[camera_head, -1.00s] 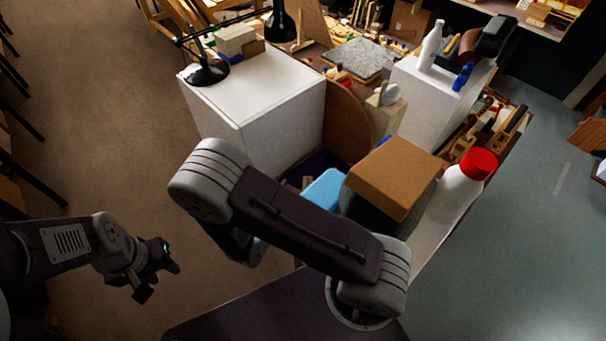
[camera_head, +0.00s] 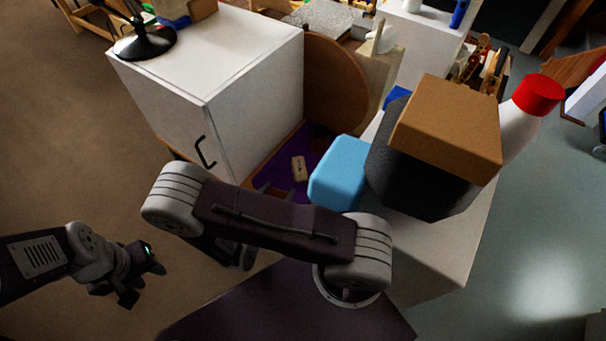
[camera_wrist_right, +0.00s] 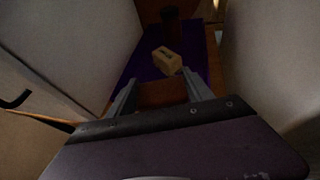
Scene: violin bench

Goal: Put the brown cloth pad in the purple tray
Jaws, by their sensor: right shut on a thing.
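My right gripper (camera_wrist_right: 162,98) is shut on the brown cloth pad (camera_wrist_right: 163,92), which shows between its two fingers in the right wrist view. The purple tray (camera_wrist_right: 138,66) lies just beyond the fingers. In the head view, part of the purple tray (camera_head: 280,174) shows between the white cabinet and the blue box. My right forearm hides most of the right gripper and the pad there. I cannot tell whether the pad touches the tray. My left gripper (camera_head: 145,283) is open and empty over the floor at the left.
A beige block (camera_wrist_right: 166,60) lies on the tray, with a dark cylinder (camera_wrist_right: 171,24) behind it. A white cabinet (camera_head: 215,85) stands left of the tray. A blue box (camera_head: 341,172), a dark container with a brown box (camera_head: 447,120) on it and a red-capped bottle (camera_head: 535,100) stand right.

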